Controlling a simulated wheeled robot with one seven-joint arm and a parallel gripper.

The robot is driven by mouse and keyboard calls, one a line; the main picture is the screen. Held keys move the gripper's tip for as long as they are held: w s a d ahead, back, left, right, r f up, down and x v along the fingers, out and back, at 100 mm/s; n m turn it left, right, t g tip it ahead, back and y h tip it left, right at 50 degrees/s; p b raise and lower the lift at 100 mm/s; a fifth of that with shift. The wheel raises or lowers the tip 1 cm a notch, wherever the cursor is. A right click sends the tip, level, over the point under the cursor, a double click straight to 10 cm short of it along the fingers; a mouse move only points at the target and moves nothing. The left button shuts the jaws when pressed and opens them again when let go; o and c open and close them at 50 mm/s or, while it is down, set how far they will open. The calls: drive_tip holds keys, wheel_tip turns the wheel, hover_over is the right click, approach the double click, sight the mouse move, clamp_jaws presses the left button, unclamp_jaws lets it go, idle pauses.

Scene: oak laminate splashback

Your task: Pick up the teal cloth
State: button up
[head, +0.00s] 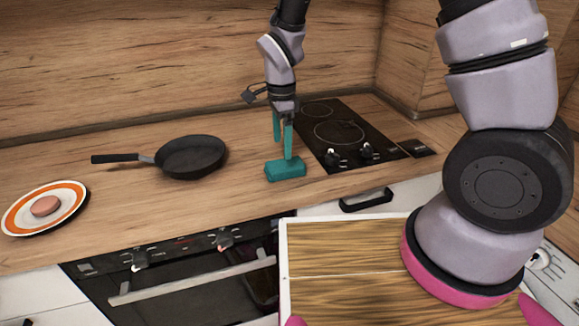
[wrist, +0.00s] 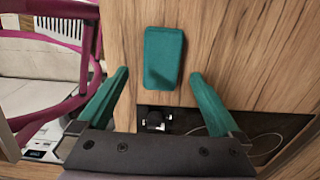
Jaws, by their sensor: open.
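The teal cloth (head: 286,170) is a small block-like folded piece lying on the wooden counter, just left of the cooktop. In the wrist view the cloth (wrist: 163,57) shows as an upright rectangle beyond my fingertips, roughly between their lines. My gripper (head: 282,145) has teal fingers pointing down, at the cloth in the head view; one finger overlaps the cloth's far edge there. In the wrist view my gripper (wrist: 157,72) is open with nothing between its fingers. I cannot tell whether a finger touches the cloth.
A black cooktop (head: 340,133) with knobs lies right of the cloth. A dark frying pan (head: 192,156) stands to the left, its handle pointing left. An orange-rimmed plate (head: 72,197) holds a pinkish round item (head: 45,206). An oven (head: 190,270) is below the counter. Counter between pan and cloth is clear.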

sight(284, 163)
drive_tip(key=f, duration=0.8)
drive_tip(key=shift+w+d, duration=0.25)
drive_tip(key=shift+w, duration=0.05)
drive_tip(key=c, duration=1.2)
drive_tip(key=shift+r, duration=5)
